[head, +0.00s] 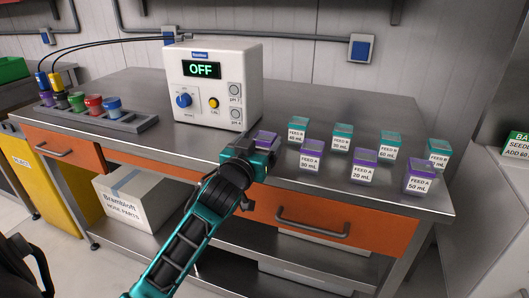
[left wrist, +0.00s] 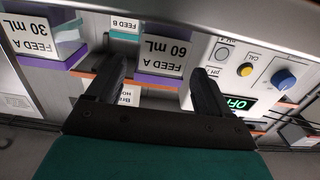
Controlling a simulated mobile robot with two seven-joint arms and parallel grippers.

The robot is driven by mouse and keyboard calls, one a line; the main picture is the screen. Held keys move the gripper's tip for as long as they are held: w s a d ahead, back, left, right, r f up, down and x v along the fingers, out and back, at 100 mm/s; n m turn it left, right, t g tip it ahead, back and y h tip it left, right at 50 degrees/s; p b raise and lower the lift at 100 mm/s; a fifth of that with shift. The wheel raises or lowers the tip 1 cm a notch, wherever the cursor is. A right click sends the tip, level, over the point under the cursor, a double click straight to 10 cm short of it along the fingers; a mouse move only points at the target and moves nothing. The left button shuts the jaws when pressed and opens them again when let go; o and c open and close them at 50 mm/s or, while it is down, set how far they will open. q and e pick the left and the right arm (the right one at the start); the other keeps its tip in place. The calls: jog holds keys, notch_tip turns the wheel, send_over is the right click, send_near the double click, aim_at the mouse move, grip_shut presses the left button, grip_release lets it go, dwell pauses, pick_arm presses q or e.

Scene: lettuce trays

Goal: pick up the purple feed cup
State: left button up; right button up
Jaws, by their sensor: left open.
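Several feed cups with purple lids stand on the metal bench: 30 mL (head: 312,154), 20 mL (head: 364,166), 50 mL (head: 420,178), and one partly hidden cup (head: 267,139) behind my left gripper (head: 258,158). In the left wrist view, upside down, a purple-lidded FEED A 60 mL cup (left wrist: 166,50) shows between the fingers of my left gripper (left wrist: 158,66). The fingers are open and apart, one to each side of the cup in that picture; I cannot tell whether they touch it. The 30 mL cup (left wrist: 35,38) is to the left there. My right gripper is out of view.
Teal-lidded FEED B cups (head: 342,137) stand behind the purple ones. A white control box (head: 215,100) reading OFF stands left of the gripper. A grey rack (head: 140,124) with coloured containers is farther left. The bench front (head: 345,198) has little free room before the cups.

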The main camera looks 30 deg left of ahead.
aim_at(267, 137)
pick_arm(q)
jog(key=w, duration=0.2)
jog(key=w+f+b, duration=0.1)
jog(key=shift+w+a, duration=0.3)
jog(key=shift+w, duration=0.05)
jog(key=shift+w+a, duration=0.15)
jog(key=shift+w, duration=0.3)
jog(key=shift+c, duration=0.4)
jog(key=c, duration=1)
jog(key=shift+r, duration=0.1)
